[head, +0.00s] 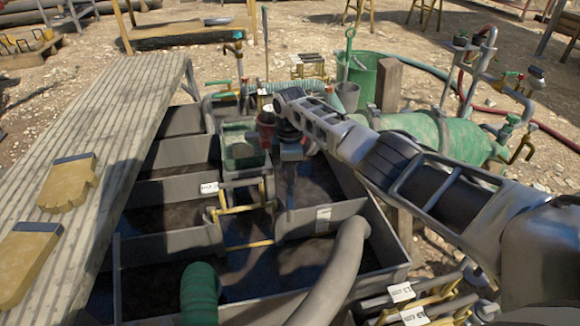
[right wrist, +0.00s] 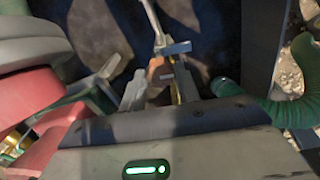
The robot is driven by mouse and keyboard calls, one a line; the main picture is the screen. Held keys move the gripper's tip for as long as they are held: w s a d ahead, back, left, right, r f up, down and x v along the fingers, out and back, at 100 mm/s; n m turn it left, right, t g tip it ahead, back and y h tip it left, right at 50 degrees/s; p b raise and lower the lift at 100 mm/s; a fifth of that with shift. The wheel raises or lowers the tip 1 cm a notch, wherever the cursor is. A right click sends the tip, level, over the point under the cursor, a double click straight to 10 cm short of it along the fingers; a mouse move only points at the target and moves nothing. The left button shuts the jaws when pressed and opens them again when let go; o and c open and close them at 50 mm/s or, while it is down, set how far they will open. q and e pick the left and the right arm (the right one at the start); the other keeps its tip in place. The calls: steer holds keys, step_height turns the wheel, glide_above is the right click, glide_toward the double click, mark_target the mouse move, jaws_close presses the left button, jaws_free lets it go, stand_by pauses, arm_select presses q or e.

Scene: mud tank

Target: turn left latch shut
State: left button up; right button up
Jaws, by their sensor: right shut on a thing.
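My right gripper (head: 290,200) reaches down over the tank (head: 190,243) with its fingers low among the compartments. In the right wrist view the fingers (right wrist: 160,82) are closed around a small part with a blue-grey crossbar (right wrist: 173,48) and a brown middle. I cannot tell for sure that this part is the left latch, nor how far it is turned; the fingers hide most of it. A yellow barred fitting (head: 238,210) with a white tag sits just left of the gripper in the head view. My left gripper is not in view.
A wooden walkway (head: 120,120) with yellow gloves (head: 68,182) runs along the left. A grey hose (head: 340,270) and a green hose (head: 200,290) enter the tank in front. Red machinery (head: 267,130) is close beside my right wrist.

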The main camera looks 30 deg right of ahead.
steer(key=m+p, duration=0.1)
steer(key=m, duration=0.1)
steer(key=shift+a+r+m+p, duration=0.1)
steer(key=shift+r+m+p, duration=0.05)
steer(key=shift+m+p, duration=0.2)
steer(key=m+p, duration=0.1)
steer(key=m, duration=0.1)
steer(key=shift+m, duration=0.35)
steer(key=m, duration=0.3)
steer(key=shift+m+p, duration=0.3)
steer(key=shift+m, duration=1.8)
steer(key=m, duration=0.2)
steer(key=shift+m+p, duration=0.3)
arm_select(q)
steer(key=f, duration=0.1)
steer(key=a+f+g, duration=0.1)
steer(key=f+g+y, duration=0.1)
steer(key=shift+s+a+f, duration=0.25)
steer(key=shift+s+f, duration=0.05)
arm_select(e)
steer(key=shift+m, duration=0.7)
